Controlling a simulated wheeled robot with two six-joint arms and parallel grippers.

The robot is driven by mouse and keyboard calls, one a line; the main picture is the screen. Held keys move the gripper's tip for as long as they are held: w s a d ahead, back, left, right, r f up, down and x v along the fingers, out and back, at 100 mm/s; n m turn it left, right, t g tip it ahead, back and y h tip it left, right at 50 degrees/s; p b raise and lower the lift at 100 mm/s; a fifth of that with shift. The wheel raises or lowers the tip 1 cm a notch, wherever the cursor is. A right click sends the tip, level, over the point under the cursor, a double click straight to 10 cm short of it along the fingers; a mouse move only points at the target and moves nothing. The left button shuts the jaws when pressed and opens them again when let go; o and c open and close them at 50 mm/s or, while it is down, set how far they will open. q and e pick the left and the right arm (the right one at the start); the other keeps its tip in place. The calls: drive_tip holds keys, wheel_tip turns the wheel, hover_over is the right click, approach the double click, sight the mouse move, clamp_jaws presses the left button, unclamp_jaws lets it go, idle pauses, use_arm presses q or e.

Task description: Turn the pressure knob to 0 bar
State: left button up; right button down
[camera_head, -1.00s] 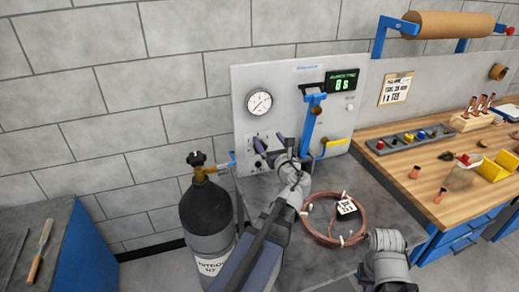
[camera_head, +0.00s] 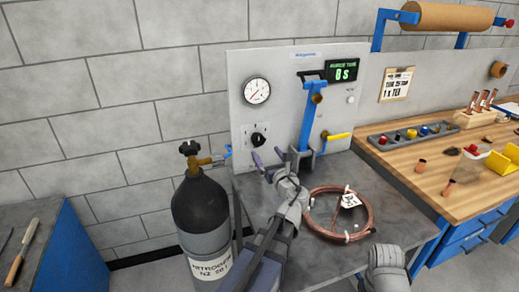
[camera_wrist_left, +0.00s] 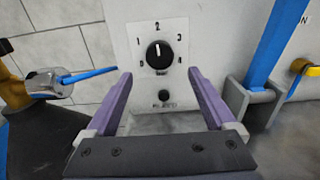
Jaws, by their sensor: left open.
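The pressure knob (camera_head: 259,140) is a round black knob on the grey upright panel, below the dial gauge. In the left wrist view, the knob (camera_wrist_left: 160,55) has a white mark pointing up toward the 2 on its printed scale. My left gripper (camera_head: 268,155) is open, with purple fingers. In the left wrist view its fingertips (camera_wrist_left: 158,71) are apart, left and right of the knob and a little below it in the picture. Nothing is between them, and no contact with the knob shows. My right gripper is out of view; only part of that arm shows at the lower right.
A dark nitrogen cylinder (camera_head: 204,215) stands left of the bench. A blue lever clamp (camera_head: 309,112) and a yellow-handled valve (camera_head: 338,136) are right of the knob. A copper coil (camera_head: 318,232) lies on the grey bench top. The round gauge (camera_head: 256,90) is above the knob.

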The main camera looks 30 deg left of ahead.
sight(259, 142)
use_arm(q)
drive_tip(key=shift+w+a, duration=0.1)
drive_tip(key=x, duration=0.7)
drive_tip(key=shift+w+a, duration=0.15)
drive_tip(key=shift+w, duration=0.05)
drive_tip(key=shift+c, duration=0.3)
drive_tip(key=c, duration=1.3)
